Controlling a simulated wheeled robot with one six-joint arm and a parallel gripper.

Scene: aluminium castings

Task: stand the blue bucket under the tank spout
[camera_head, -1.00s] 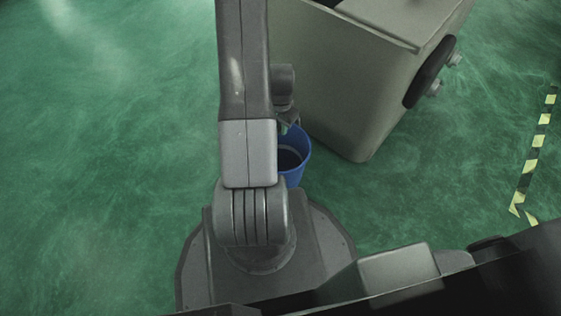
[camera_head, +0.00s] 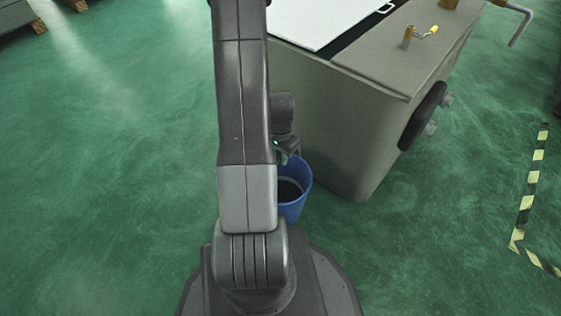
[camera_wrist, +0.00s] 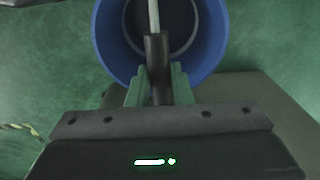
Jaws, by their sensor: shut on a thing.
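The blue bucket (camera_head: 298,203) hangs or stands upright beside the grey cabinet, partly hidden behind my arm in the head view. In the wrist view the bucket (camera_wrist: 213,45) is seen from above, its dark inside open. My gripper (camera_wrist: 158,84) is shut on the dark grip of the bucket's handle, above the rim. In the head view my gripper is mostly hidden by the arm. Whether the bucket touches the floor cannot be told. A bent grey pipe (camera_head: 521,24) shows at the top right; I cannot tell whether it is the tank spout.
The big grey cabinet (camera_head: 335,125) with a white top panel (camera_head: 325,15) stands right of the bucket. A small brass valve (camera_head: 408,38) sits on it. Black-yellow floor tape (camera_head: 527,200) lies at the right. Green floor at the left is clear.

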